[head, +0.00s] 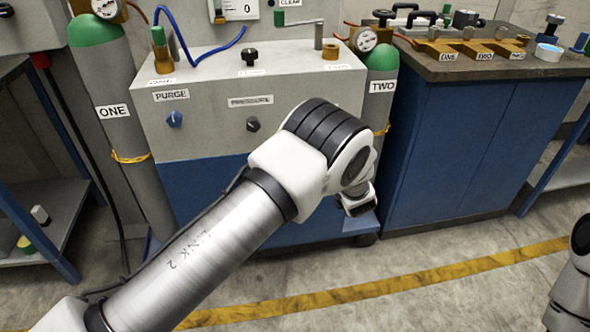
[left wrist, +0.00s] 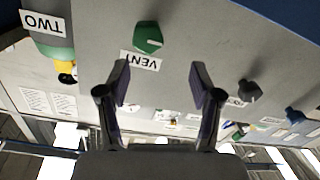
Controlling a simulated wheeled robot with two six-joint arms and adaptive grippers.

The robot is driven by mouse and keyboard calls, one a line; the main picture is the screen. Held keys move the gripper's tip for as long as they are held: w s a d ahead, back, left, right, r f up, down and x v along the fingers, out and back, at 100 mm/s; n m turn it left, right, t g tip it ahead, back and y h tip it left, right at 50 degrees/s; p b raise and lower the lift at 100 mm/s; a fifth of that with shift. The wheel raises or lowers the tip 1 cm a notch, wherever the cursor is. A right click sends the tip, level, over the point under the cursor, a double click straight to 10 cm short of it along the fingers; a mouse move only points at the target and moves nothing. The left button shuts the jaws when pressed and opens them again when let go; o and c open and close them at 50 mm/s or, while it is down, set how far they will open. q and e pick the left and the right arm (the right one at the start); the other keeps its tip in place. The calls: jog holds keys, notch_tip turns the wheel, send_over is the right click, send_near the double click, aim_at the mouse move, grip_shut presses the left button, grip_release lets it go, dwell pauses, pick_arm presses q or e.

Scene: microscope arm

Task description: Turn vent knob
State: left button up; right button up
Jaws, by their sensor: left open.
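The green vent knob (left wrist: 148,37) is on the grey panel in the left wrist view, with a VENT label (left wrist: 140,61) that appears upside down beside it. My left gripper (left wrist: 162,82) is open and empty, its two fingers spread below the knob in that picture. The knob is ahead of the fingers and slightly left of their middle, not between them. I cannot tell the exact gap to the panel. In the head view my left arm covers the vent knob, and the fingers are mostly hidden. My right gripper is not in view.
A blue purge knob (head: 174,119) and a black pressure knob (head: 253,124) are on the same grey cabinet (head: 200,142). Gas cylinder one (head: 110,85) stands left and cylinder two (head: 381,90) right of it. A blue bench (head: 470,150) is further right. The floor in front is clear.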

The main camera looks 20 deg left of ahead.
pick_arm(q)
jog(key=shift+t, duration=0.3)
jog(key=w+a, duration=0.1)
jog(key=w, duration=0.1)
jog(key=w+f+b, duration=0.1)
jog(key=w, duration=0.1)
jog(key=w+a+b, duration=0.1)
jog(key=w, duration=0.2)
jog(key=shift+w+a+f, duration=0.1)
jog(key=shift+a+f, duration=0.05)
jog(key=shift+a, duration=0.15)
jog(key=c, duration=1.1)
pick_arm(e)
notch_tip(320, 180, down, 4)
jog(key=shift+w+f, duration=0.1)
